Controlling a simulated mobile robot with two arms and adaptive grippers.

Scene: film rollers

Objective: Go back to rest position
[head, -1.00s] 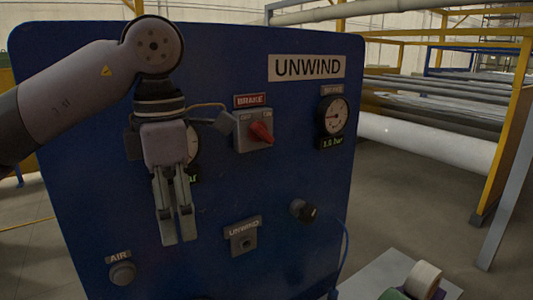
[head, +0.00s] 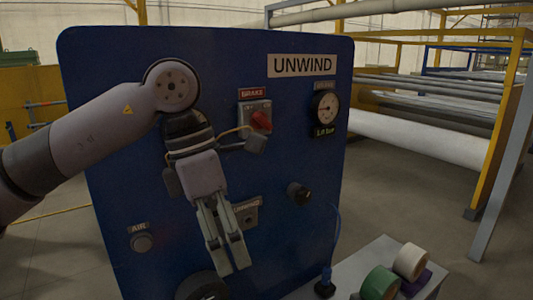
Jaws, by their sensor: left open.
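My left gripper (head: 224,248) hangs fingers down in front of the blue panel (head: 110,80), apart from the red brake switch. It is open a little, with nothing seen between its fingers. The panel carries an UNWIND sign (head: 303,65), a brake box with a red switch (head: 261,121), a pressure gauge (head: 326,107) and a black knob (head: 299,193). A small UNWIND socket plate (head: 246,213) is partly hidden behind my gripper. The AIR button (head: 141,242) is at the lower left. My right gripper is not in view.
A grey table (head: 350,262) at the lower right holds a green tape roll (head: 380,284), a white tape roll (head: 410,261) and a purple thing (head: 418,284). A yellow frame (head: 500,125) with long rollers stands behind at right. Floor is clear between panel and frame.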

